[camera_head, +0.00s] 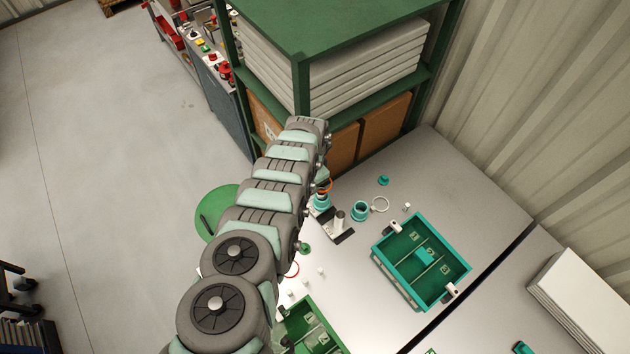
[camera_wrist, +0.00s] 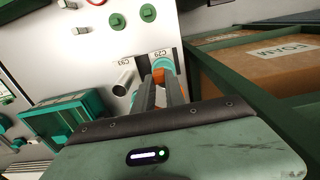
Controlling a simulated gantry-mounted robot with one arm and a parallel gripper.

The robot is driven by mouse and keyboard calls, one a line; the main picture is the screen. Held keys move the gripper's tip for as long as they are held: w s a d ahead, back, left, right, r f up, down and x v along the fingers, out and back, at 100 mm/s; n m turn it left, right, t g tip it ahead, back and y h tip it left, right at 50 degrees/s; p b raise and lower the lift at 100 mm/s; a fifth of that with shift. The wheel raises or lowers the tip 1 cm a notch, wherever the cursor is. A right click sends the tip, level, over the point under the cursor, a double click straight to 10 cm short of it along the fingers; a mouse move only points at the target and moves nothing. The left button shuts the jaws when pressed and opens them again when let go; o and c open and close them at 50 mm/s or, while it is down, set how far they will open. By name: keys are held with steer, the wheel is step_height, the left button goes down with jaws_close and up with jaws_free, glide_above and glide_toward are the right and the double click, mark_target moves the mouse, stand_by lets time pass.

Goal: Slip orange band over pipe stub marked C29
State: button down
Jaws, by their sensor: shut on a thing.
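My gripper (camera_wrist: 168,92) is shut on the orange band (camera_wrist: 158,75), which shows between the fingers. In the wrist view, the label C29 (camera_wrist: 157,54) is just beyond the fingertips. A teal round part (camera_wrist: 163,64) is beside that label, close to the band; the fingers hide most of the stub there. I cannot tell whether the band is around the stub or only above it. A bare grey stub (camera_wrist: 124,84) stands to the left, by the label C93. In the head view, the orange band (camera_head: 326,187) shows at the arm's end, near the teal part (camera_head: 321,203).
A teal divided crate (camera_head: 375,256) stands to the right, a green one (camera_head: 303,338) in front. A green shelf (camera_head: 433,72) with a FOAM box (camera_wrist: 270,75) is close by the gripper.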

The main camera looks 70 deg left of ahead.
steer(key=shift+f+b, duration=2.1)
steer(key=shift+f, duration=0.3)
steer(key=shift+f, duration=0.15)
steer(key=shift+f+b, duration=0.35)
steer(key=shift+f, duration=0.25)
steer(key=shift+f+b, duration=0.3)
steer(key=shift+b, duration=0.15)
steer(key=shift+f, duration=0.15)
steer(key=shift+f+b, duration=0.35)
steer(key=shift+b, duration=0.1)
steer(key=shift+f+b, duration=0.85)
steer(key=shift+b, duration=0.05)
stand_by(2.9)
